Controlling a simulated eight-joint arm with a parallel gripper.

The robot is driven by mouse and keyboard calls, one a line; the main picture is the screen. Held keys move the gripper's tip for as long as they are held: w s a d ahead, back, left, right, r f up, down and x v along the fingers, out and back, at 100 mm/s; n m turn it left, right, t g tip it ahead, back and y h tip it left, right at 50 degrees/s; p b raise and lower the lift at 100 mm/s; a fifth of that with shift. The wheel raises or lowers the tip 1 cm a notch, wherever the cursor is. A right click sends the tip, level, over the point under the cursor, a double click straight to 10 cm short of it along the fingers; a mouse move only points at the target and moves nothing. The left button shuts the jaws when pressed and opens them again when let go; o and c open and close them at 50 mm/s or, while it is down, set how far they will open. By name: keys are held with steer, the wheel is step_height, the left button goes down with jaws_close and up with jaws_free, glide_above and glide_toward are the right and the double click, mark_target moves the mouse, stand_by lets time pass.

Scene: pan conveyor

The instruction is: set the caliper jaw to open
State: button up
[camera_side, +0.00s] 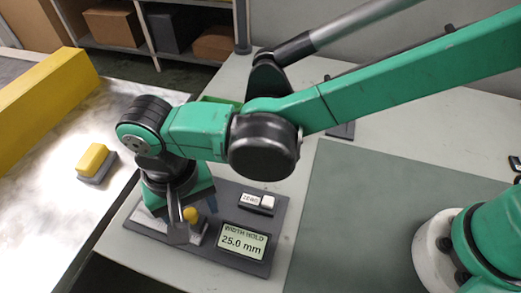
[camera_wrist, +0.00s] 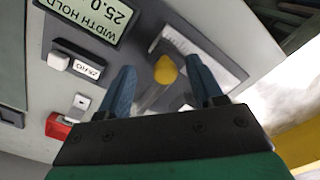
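The caliper unit is a dark grey panel (camera_side: 282,214) on the pale table, with a display (camera_side: 243,240) reading "WIDTH HOLD 25.0 mm". A yellow knob (camera_side: 190,214) sits on its left part, and it also shows in the wrist view (camera_wrist: 166,70). My gripper (camera_wrist: 160,66) is open, with one blue-grey finger on each side of the knob in the wrist view. I cannot tell whether either finger touches it. In the side view my arm and gripper hide part of the caliper around the knob, and the jaw's exact position is unclear.
A white button (camera_side: 267,202) beside a ZERO label is on the panel. A small yellow block on a grey base (camera_side: 96,161) lies on the shiny surface at left, near a long yellow rail (camera_side: 42,105). A grey-green mat (camera_side: 365,225) lies at right.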

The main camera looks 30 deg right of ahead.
steer(key=shift+r, duration=2.8)
steer(key=shift+w+d+r, duration=0.15)
steer(key=shift+w+d, duration=0.05)
steer(key=w+d+r+t+y, duration=0.1)
steer(key=w+d+r, duration=0.25)
steer(key=d, duration=0.45)
steer(key=s+d+t+h, duration=0.1)
steer(key=d+t, duration=0.5)
steer(key=d, duration=1.8)
steer(key=shift+s, duration=0.5)
